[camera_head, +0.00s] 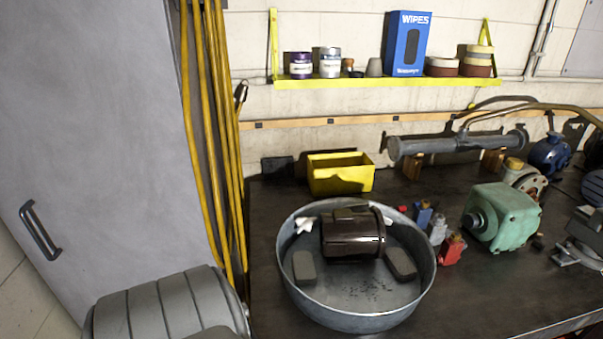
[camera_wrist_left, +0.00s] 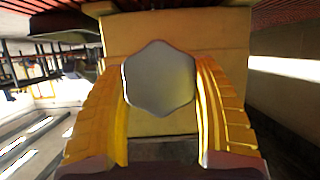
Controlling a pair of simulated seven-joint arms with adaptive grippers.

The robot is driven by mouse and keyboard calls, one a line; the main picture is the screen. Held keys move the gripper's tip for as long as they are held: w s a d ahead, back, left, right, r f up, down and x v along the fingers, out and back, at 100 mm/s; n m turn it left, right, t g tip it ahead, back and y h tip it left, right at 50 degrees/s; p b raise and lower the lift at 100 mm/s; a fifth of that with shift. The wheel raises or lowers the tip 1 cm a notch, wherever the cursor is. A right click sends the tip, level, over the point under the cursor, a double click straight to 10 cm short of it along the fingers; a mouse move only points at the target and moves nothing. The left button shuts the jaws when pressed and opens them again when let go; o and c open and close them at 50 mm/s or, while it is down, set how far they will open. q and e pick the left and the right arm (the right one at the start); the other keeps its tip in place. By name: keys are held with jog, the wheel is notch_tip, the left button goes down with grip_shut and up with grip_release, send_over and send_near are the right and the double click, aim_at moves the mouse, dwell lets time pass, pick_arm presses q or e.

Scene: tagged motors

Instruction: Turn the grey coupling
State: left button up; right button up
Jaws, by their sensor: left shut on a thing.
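In the left wrist view, the grey coupling (camera_wrist_left: 159,79) shows as a smooth six-sided face. My left gripper (camera_wrist_left: 162,95) has its two yellow ribbed fingers on either side of it, shut on it. A broad yellowish-tan surface lies behind the coupling; how the two join is hidden. In the head view neither gripper shows, and I cannot make out the held coupling there. My right gripper is not in view.
A metal tub (camera_head: 361,321) holding a dark motor (camera_head: 352,238) stands on the dark bench. A green motor (camera_head: 510,217) and a yellow bin (camera_head: 340,180) stand nearby. A large grey ribbed body (camera_head: 170,308) is at lower left, below a grey cabinet (camera_head: 90,130).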

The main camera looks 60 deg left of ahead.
pick_arm(q)
jog(key=shift+c, duration=1.2)
jog(key=shift+n+h, duration=0.7)
jog(key=shift+n, duration=0.2)
jog(key=shift+n+g+h, duration=0.4)
jog(key=shift+n+g, duration=0.1)
jog(key=shift+d, duration=0.1)
jog(key=o, duration=1.2)
jog(key=shift+o, duration=0.2)
jog(key=v, duration=1.2)
